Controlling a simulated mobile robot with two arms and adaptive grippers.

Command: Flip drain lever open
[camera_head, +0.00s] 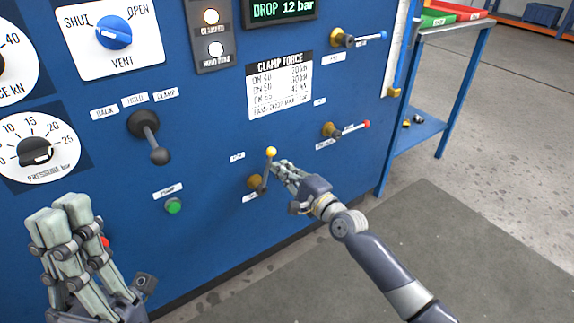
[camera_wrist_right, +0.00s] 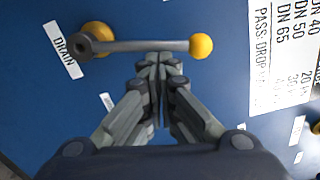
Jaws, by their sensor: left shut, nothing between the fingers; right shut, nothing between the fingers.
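The drain lever (camera_head: 267,168) is a thin grey rod with a yellow ball tip, on a brass hub low on the blue panel. In the head view it points up, tilted slightly right. My left gripper (camera_head: 60,212) is shut and empty at lower left, away from the lever.
A red-tipped lever (camera_head: 350,128) and a blue-tipped lever (camera_head: 362,38) stick out further right. A black-knobbed lever (camera_head: 150,138) and a green button (camera_head: 173,205) are to the left. A blue-framed bench (camera_head: 470,75) stands beyond the panel's right edge. The grey floor in front is clear.

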